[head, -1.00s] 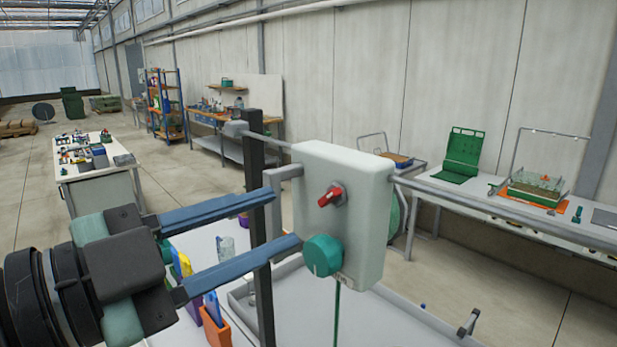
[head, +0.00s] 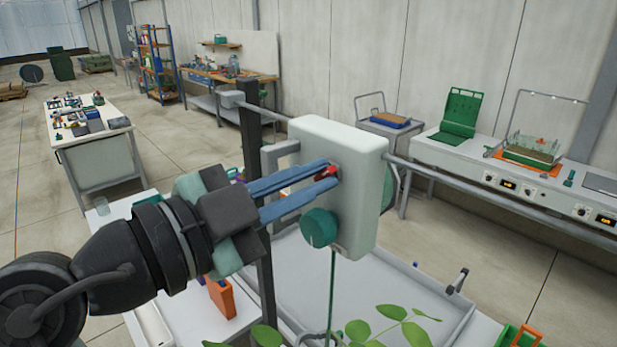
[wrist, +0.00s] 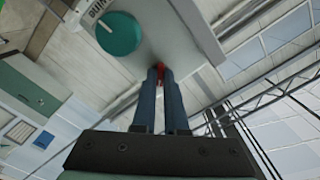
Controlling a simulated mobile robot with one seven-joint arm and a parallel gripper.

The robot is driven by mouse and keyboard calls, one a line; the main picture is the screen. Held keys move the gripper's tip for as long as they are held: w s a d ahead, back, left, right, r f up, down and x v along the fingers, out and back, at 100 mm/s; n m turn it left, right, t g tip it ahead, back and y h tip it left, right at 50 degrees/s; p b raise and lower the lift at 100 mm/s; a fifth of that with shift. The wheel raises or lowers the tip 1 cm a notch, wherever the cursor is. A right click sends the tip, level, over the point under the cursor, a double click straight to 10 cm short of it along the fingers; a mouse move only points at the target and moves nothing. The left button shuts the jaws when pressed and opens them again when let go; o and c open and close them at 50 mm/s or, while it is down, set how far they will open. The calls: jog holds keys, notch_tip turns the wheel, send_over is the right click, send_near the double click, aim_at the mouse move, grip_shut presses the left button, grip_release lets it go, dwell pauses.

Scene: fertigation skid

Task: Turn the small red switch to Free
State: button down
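The small red switch (head: 325,174) sits on the front of a pale grey-green box (head: 359,205). My gripper (head: 331,172) reaches it from the left, with its two blue fingers closed in on either side of the switch. In the wrist view, red (wrist: 160,74) shows between the close-set fingertips (wrist: 160,70). The fingers hide most of the switch, so its pointing direction and any labels by it cannot be read. A larger round teal knob (head: 319,227) is on the same box, just below the fingers; it also shows in the wrist view (wrist: 118,33).
The box hangs on a grey rail (head: 470,188) beside a dark post (head: 252,140). A green cable (head: 332,290) runs down from it. Leafy plants (head: 385,325) stand in front below, and an orange holder (head: 221,297) stands under my arm. Benches are further back.

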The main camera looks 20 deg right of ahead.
jog(key=shift+n, duration=0.3)
jog(key=n+b, duration=0.2)
jog(key=n, duration=0.1)
jog(key=shift+n, duration=0.4)
jog(key=n, duration=0.4)
jog(key=shift+n, duration=0.3)
jog(key=n+p, duration=0.1)
jog(key=n, duration=0.3)
jog(key=shift+w+r+n, duration=0.1)
jog(key=shift+n, duration=0.2)
jog(key=n+p, duration=0.2)
jog(key=n, duration=0.2)
jog(key=shift+n, duration=0.3)
jog(key=c, duration=0.9)
grip_release()
jog(key=shift+c, duration=0.2)
